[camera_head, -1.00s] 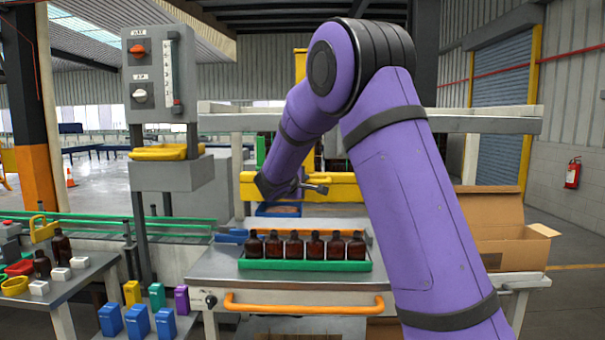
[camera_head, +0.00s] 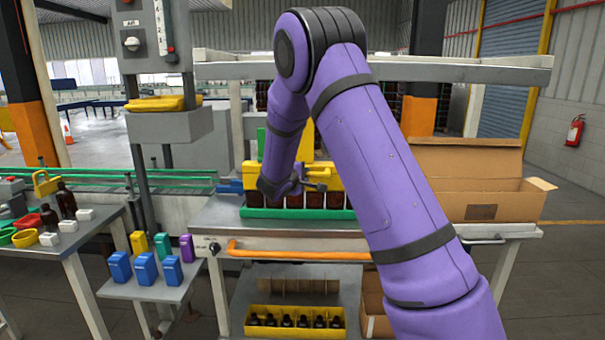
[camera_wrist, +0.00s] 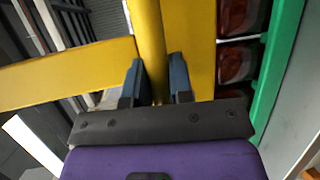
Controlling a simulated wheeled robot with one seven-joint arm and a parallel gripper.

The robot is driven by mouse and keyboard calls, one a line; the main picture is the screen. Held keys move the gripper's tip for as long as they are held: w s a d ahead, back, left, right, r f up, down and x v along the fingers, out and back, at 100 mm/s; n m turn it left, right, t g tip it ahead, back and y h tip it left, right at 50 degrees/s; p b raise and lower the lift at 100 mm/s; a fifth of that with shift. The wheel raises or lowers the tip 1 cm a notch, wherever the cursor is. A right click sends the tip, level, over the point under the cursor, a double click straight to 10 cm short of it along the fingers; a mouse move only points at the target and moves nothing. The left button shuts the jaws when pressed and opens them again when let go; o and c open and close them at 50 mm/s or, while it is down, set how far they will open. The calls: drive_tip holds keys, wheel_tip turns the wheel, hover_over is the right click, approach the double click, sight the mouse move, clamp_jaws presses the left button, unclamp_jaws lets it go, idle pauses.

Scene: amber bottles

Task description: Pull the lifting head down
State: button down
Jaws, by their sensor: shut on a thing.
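The yellow lifting head (camera_head: 330,173) is low over the green tray (camera_head: 292,213) in the head view, partly behind my arm. Its lower edge is at the brown bottles (camera_head: 313,200) and covers their upper parts; I cannot tell if it touches them. My gripper (camera_wrist: 158,80) is shut on the head's upright yellow handle bar (camera_wrist: 150,38) in the wrist view, one dark finger on each side. In that view the yellow beam (camera_wrist: 65,76) runs left, and the brown bottles (camera_wrist: 238,63) and green tray edge (camera_wrist: 278,75) lie on the right.
The grey control post (camera_head: 131,45) stands left of the work table (camera_head: 222,215). An open cardboard box (camera_head: 480,190) is at the right. An orange rail (camera_head: 300,248) runs along the table front. A yellow crate of bottles (camera_head: 293,329) is on the shelf below.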

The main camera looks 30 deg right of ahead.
drive_tip(key=shift+a+f, duration=0.1)
drive_tip(key=shift+f, duration=0.05)
drive_tip(key=c, duration=1)
unclamp_jaws()
drive_tip(key=v, duration=1)
drive_tip(key=shift+s+a, duration=0.25)
drive_tip(key=shift+a, duration=0.05)
